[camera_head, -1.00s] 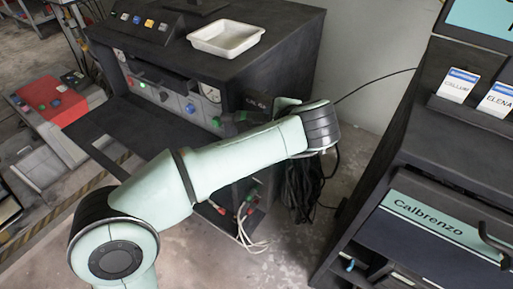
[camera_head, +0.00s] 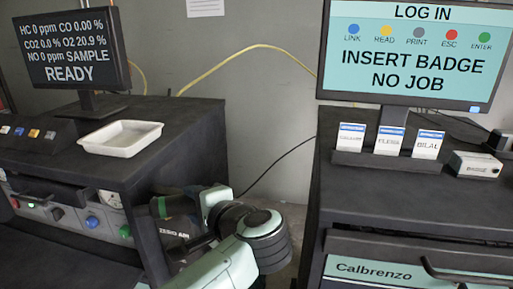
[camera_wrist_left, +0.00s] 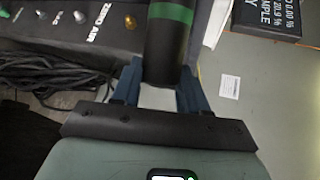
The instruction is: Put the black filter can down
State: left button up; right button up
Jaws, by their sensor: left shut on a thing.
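The black filter can (camera_head: 180,205) has a green band and lies about level in the head view, beside the right side of the dark analyser cabinet (camera_head: 178,140). My left gripper (camera_head: 203,203) holds it from the right. In the left wrist view, the blue fingers of the left gripper (camera_wrist_left: 160,88) are shut on the near end of the can (camera_wrist_left: 165,58), and its far end runs out of the picture. A shallow white tray (camera_head: 121,138) sits on the cabinet top, above and left of the can. My right gripper is not in view.
A monitor reading READY (camera_head: 75,50) stands behind the tray. On the right, a second cabinet carries a log-in monitor (camera_head: 415,50), a badge rack (camera_head: 388,160) and a small white box (camera_head: 475,164). The cabinet top right of the tray is bare.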

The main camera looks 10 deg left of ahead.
aim_at(184, 213)
pick_arm(q)
jog(key=a+f+m+g+h+p, duration=0.1)
jog(key=p, duration=0.2)
jog(key=s+a+f+m+g+h+p, duration=0.1)
jog(key=a+p, duration=0.1)
jog(key=p, duration=0.1)
jog(key=shift+h, duration=0.4)
jog(key=s+a+f+m+g+h+p, duration=0.2)
jog(key=s+a+m+g+p, duration=0.2)
jog(key=m+g+p, duration=0.5)
jog(key=s+p, duration=0.2)
jog(key=p, duration=0.3)
jog(key=shift+s+f+m+g+h, duration=0.2)
jog(key=shift+s+m+g+h, duration=0.15)
jog(key=shift+m+g+h, duration=0.05)
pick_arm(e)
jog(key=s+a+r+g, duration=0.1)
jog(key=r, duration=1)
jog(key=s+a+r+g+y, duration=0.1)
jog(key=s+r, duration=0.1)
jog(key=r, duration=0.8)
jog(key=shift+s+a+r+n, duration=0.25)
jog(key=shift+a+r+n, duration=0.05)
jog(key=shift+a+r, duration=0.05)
pick_arm(q)
jog(key=shift+a+r, duration=0.1)
